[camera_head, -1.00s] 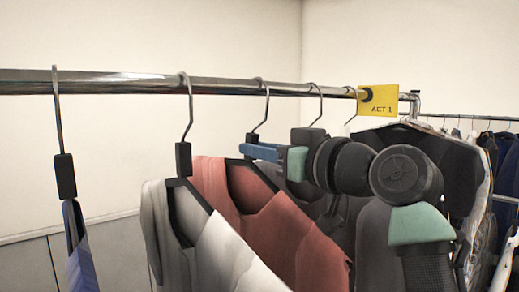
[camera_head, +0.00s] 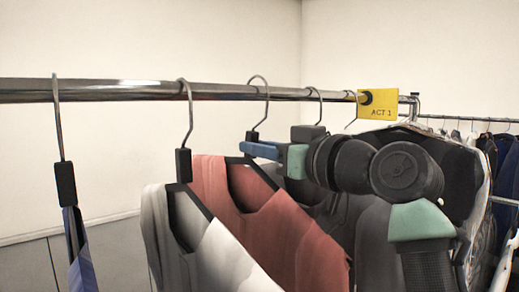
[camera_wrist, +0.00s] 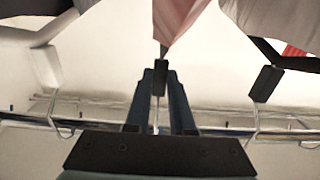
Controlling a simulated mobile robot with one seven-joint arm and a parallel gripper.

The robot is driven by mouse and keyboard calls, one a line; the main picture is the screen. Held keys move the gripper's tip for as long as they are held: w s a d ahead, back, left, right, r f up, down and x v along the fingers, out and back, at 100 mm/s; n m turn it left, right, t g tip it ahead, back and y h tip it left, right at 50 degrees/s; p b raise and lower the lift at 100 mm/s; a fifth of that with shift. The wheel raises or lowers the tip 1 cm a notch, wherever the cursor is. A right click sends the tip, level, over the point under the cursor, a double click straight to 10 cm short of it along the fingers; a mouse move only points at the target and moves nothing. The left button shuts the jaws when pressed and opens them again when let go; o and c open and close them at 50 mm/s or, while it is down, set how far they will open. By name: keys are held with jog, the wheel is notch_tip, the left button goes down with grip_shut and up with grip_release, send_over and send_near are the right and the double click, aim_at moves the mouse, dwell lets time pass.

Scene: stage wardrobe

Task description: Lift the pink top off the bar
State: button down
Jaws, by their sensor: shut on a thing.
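The pink top (camera_head: 275,225) hangs on a dark hanger between a grey-white top and dark garments. My gripper (camera_head: 256,146) reaches in from the right and is shut on the block at its hanger's neck (camera_head: 252,136). In the wrist view my gripper's blue fingers (camera_wrist: 160,78) flank that dark block, with pink cloth (camera_wrist: 176,22) beyond it. The hanger's hook (camera_head: 259,77) arcs over the bar (camera_head: 225,90), its top standing a little above the bar's upper edge. Whether it touches the bar is unclear.
The grey-white top (camera_head: 200,245) hangs close on the left, overlapping the pink one. A blue garment (camera_head: 80,262) hangs farther left. Dark garments (camera_head: 375,235) hang on the right behind my arm. A yellow ACT 1 tag (camera_head: 378,102) sits near the bar's right end.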

jog(key=shift+r+p, duration=0.75)
jog(key=shift+r, duration=0.5)
jog(key=shift+b+v, duration=1.25)
jog(key=shift+v, duration=2.8)
